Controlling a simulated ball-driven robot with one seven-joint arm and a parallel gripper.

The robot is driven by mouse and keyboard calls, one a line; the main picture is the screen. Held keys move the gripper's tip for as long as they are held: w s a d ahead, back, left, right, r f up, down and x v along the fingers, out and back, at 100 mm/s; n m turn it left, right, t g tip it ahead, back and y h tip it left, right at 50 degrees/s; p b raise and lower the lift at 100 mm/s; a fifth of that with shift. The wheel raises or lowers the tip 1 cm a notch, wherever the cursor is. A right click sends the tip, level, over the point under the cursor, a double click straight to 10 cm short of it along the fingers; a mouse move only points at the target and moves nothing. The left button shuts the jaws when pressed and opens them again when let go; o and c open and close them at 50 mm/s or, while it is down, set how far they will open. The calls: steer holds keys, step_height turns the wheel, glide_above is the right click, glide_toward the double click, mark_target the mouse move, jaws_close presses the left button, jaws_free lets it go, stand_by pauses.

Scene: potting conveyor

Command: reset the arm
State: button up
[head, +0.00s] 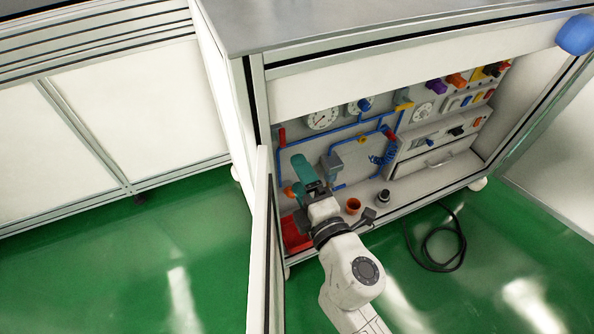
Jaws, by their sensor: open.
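My white arm reaches from the bottom of the head view up into an open cabinet (258,100). My gripper (314,188) is at the cabinet's lower left, just below a teal cylinder (301,166). The gripper is open. Its fingers are small and dark here, and I cannot tell whether they touch the cylinder. An orange part (290,192) shows left of the gripper. A red bin (296,234) stands on the cabinet floor below it, partly behind my arm.
An open door (262,240) stands close left of my arm. An orange cup (353,206) and a dark round part (384,197) stand right of it. Gauges (322,118), blue pipes and a drawer (437,164) line the back. A black cable (436,262) lies on the green floor.

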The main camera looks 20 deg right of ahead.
stand_by(0.5)
steer(key=s+d+f+m+g+h, duration=0.3)
steer(key=s+d+f+m+g, duration=0.1)
steer(key=d+m, duration=0.35)
steer(key=s+d+f+m+g+h, duration=0.35)
steer(key=s+d+m, duration=0.2)
steer(key=d, duration=0.25)
steer(key=s+a+f+m+g+y, duration=0.25)
steer(key=s+f+g, duration=0.2)
steer(key=s, duration=0.35)
steer(key=s+a+f+m+g+y, duration=0.25)
steer(key=s+f+g+y, duration=0.2)
steer(key=s, duration=0.45)
step_height(320, 180, up, 34)
steer(key=p, duration=3.3)
steer(key=shift+w+d+f+m+h+p, duration=0.15)
steer(key=shift+w+d+m+h+p, duration=0.2)
steer(key=shift+w, duration=0.1)
steer(key=shift+g, duration=0.25)
